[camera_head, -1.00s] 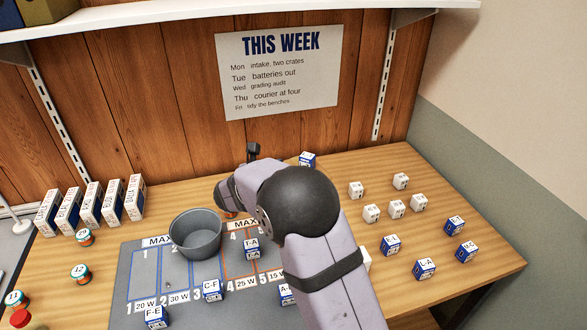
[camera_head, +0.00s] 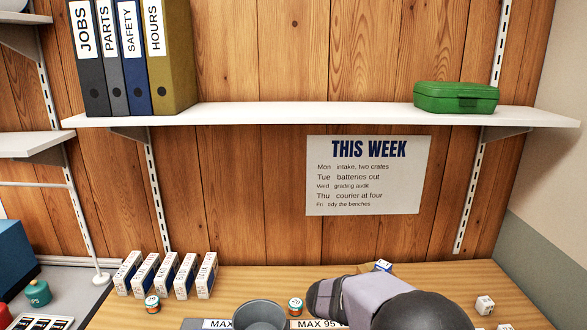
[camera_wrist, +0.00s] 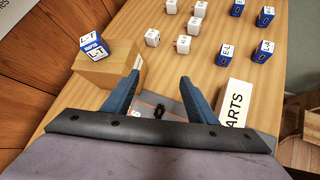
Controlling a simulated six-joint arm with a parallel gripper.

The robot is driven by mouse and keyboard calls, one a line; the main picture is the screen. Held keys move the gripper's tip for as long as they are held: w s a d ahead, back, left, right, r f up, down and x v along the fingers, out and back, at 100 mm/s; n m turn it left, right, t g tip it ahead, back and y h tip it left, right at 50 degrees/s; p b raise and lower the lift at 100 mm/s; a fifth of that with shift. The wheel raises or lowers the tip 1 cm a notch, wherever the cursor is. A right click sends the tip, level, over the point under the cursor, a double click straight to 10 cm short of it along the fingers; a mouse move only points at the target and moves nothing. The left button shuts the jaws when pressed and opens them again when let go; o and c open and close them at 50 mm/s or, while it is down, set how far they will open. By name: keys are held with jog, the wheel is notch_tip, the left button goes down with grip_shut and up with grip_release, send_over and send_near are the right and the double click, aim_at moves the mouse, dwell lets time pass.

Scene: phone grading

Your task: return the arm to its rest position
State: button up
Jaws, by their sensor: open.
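My gripper (camera_wrist: 157,92) is open in the wrist view, its two blue fingers spread with nothing between them. It hangs above the grey mat (camera_wrist: 172,104), and a small dark object (camera_wrist: 158,112) shows on the mat between the fingers. A cardboard box (camera_wrist: 110,65) with a blue-and-white block (camera_wrist: 92,46) on top stands left of the fingers. A white box marked "ARTS" (camera_wrist: 236,105) is close to the right finger. In the head view my arm reaches in from the bottom right, and its gripper end is hidden.
White and blue blocks (camera_wrist: 188,45) stand spread over the wooden bench. In the head view, a grey bowl (camera_head: 259,315) is left of my arm, with a small round tin (camera_head: 295,306) between them. Upright boxes (camera_head: 206,275) stand at back left. A shelf (camera_head: 320,114) crosses the wall above.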

jog(key=s+m+g+y, duration=0.1)
jog(key=s+m, duration=0.2)
jog(key=s, duration=0.1)
jog(key=s+f+m+g+y+p, duration=0.1)
jog(key=s+m, duration=0.2)
jog(key=s, duration=0.2)
jog(key=s+f+m+g+y, duration=0.1)
jog(key=s+m, duration=0.2)
jog(key=s, duration=0.2)
jog(key=shift+s+a+f+g+p, duration=0.2)
jog(key=shift+a+g+p, duration=0.1)
jog(key=shift+g, duration=0.1)
jog(key=s+a+m+y, duration=0.2)
jog(key=s+a+m, duration=0.1)
jog(key=s+m, duration=0.2)
jog(key=s+a+f+m+g+y+p, duration=0.1)
jog(key=s+a+m+y, duration=0.2)
jog(key=s+m, duration=0.3)
jog(key=shift+s+a+p, duration=0.3)
jog(key=shift+s+a, duration=0.1)
jog(key=shift+a, duration=0.25)
